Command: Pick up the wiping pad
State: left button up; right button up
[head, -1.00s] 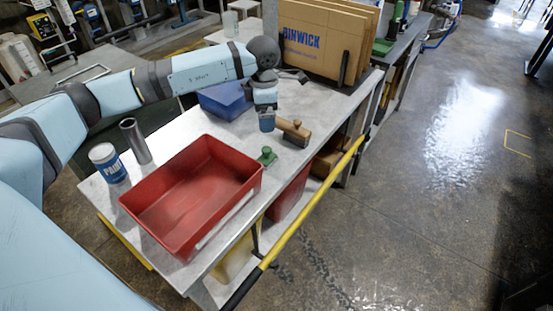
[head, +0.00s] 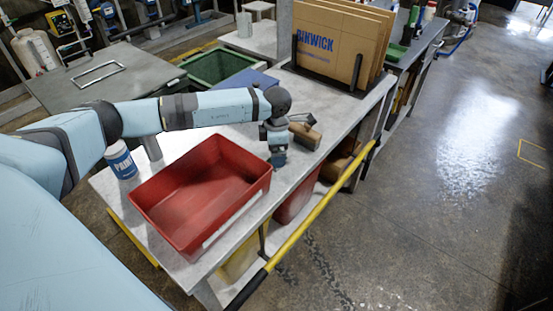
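The small green knobbed thing on the grey worktable (head: 300,165), just right of the red bin, seems to be the wiping pad (head: 278,160). It is now mostly hidden by my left gripper (head: 277,153), which points down right over it at the bin's right corner. I cannot tell whether the fingers touch it, or whether they are open or shut. A brown wooden block (head: 305,136), perhaps a brush, lies just right of the gripper. My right gripper is not in view.
The red bin (head: 200,195) fills the near table. A paint can (head: 120,160) and a metal cylinder (head: 152,148), partly behind my arm, stand left of it. Cardboard sheets (head: 330,45) stand in a rack behind. A yellow rail (head: 320,212) runs along the table's right edge.

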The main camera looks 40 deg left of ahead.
pick_arm(q)
notch_tip(320, 180, down, 2)
jog(key=shift+f, duration=0.25)
jog(key=c, duration=0.8)
jog(key=shift+r, duration=0.15)
notch_tip(320, 180, up, 20)
jog(key=shift+f+b, duration=0.1)
jog(key=shift+b, duration=0.35)
